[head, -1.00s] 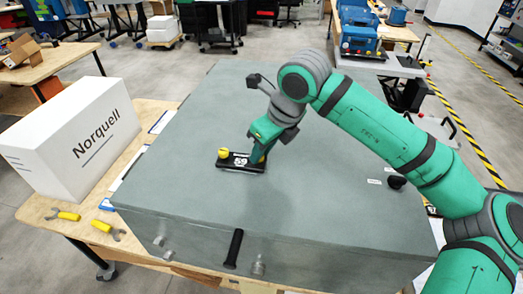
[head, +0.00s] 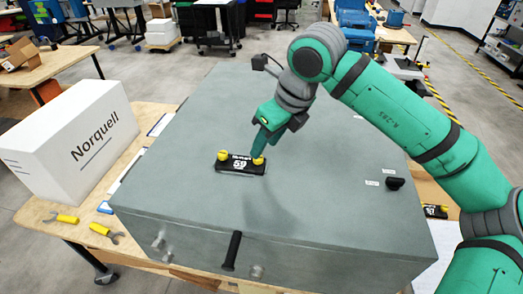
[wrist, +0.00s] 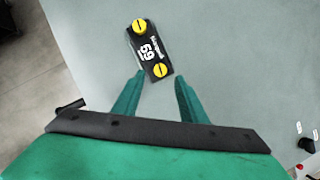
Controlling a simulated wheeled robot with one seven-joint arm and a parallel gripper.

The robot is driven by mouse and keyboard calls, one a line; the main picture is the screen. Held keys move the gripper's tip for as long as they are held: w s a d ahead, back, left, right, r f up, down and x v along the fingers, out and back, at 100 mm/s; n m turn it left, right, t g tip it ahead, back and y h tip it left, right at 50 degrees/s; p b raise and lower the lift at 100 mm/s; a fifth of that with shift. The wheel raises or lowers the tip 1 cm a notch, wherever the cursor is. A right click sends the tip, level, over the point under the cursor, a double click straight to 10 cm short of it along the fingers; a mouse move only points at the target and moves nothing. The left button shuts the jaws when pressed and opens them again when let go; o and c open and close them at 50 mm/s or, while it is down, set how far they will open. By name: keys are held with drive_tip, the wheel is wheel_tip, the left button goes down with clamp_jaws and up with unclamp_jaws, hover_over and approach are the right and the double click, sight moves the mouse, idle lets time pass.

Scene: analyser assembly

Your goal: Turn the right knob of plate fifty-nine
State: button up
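Plate fifty-nine (head: 240,168) is a small black plate marked 59, lying on the grey cabinet top. It has a yellow knob at each end: the left knob (head: 222,155) and the right knob (head: 259,160). In the wrist view the right knob (wrist: 159,70) is the nearer one and the left knob (wrist: 139,26) the farther. Both show a dark slot there. My gripper (head: 259,152) is just above the right knob in the head view. In the wrist view my gripper (wrist: 158,75) has its green fingers apart, with nothing between them, and the right knob appears between the tips.
The grey cabinet top (head: 180,190) is wide and mostly clear. A black knob (head: 395,183) with small labels stands at its right. A white Norquell box (head: 70,140) and yellow-handled wrenches (head: 66,218) are on the wooden table to the left.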

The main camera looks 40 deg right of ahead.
drive_tip(key=shift+v, duration=2.7)
drive_tip(key=shift+w, duration=0.1)
drive_tip(key=shift+d, duration=0.1)
